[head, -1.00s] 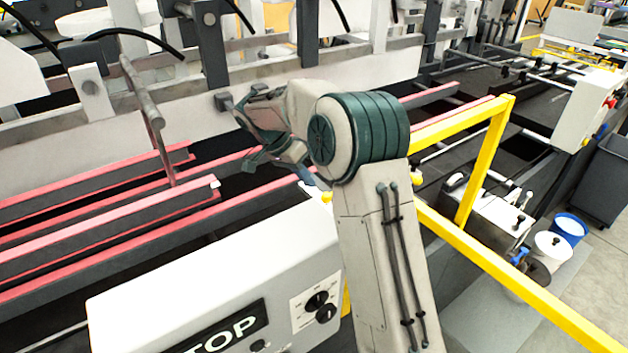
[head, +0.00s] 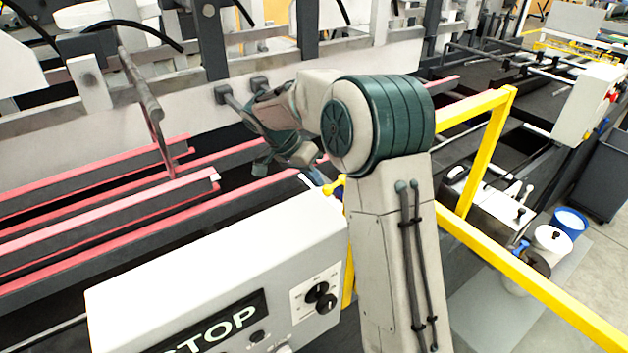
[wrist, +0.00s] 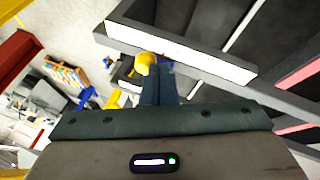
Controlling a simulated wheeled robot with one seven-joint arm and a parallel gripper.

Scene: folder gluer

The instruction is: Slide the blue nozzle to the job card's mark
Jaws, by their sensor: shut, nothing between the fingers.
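My gripper (wrist: 157,72) reaches up from the bottom of the wrist view, its two dark fingers together with nothing seen between them. A yellow knob (wrist: 146,60) is right at the fingertips. A small blue part (wrist: 165,62), perhaps the blue nozzle, shows just beside the knob, partly hidden by the fingers. I cannot tell whether the fingers touch either. In the head view my wrist hangs over the machine's near rail, and the yellow knob shows just right of it (head: 336,187). I cannot pick out the job card or its mark.
A grey STOP control box (head: 225,275) stands in front of the rails. A yellow guard frame (head: 485,165) runs on the right, close to my arm. Red-topped rails (head: 110,215) fill the left. A blue-rimmed pot (head: 570,222) stands lower right.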

